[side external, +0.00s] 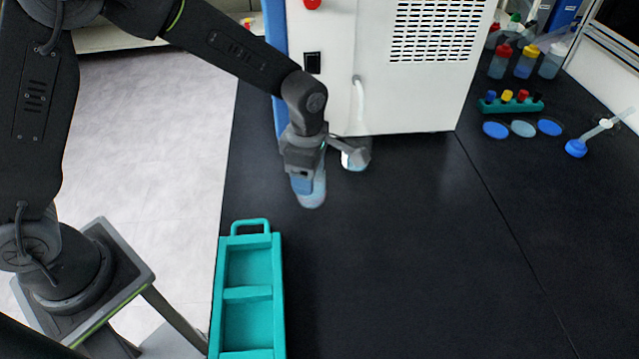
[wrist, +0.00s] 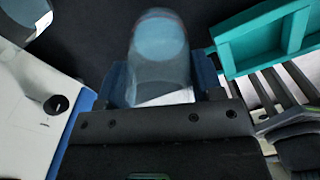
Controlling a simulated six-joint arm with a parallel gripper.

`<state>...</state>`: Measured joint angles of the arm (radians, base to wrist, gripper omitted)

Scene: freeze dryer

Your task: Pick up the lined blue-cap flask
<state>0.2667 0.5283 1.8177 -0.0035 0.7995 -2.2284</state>
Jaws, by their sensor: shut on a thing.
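My gripper (side external: 305,172) is shut on a clear flask (side external: 312,194) beside the front of the white machine. The flask's lower end points down and away from the jaws. In the wrist view the flask (wrist: 160,45) shows rounded, with pale blue inside, between the two blue fingers of my gripper (wrist: 161,88). Its cap is hidden by the gripper, and any lining cannot be made out. I cannot tell whether its base touches the bench.
A second clear vessel (side external: 355,160) stands at the machine (side external: 400,90), just right of my gripper. A teal two-part tray (side external: 249,293) lies at the bench's left edge. Bottles, a teal rack (side external: 512,106) and blue dishes (side external: 496,130) sit far right. The bench middle is clear.

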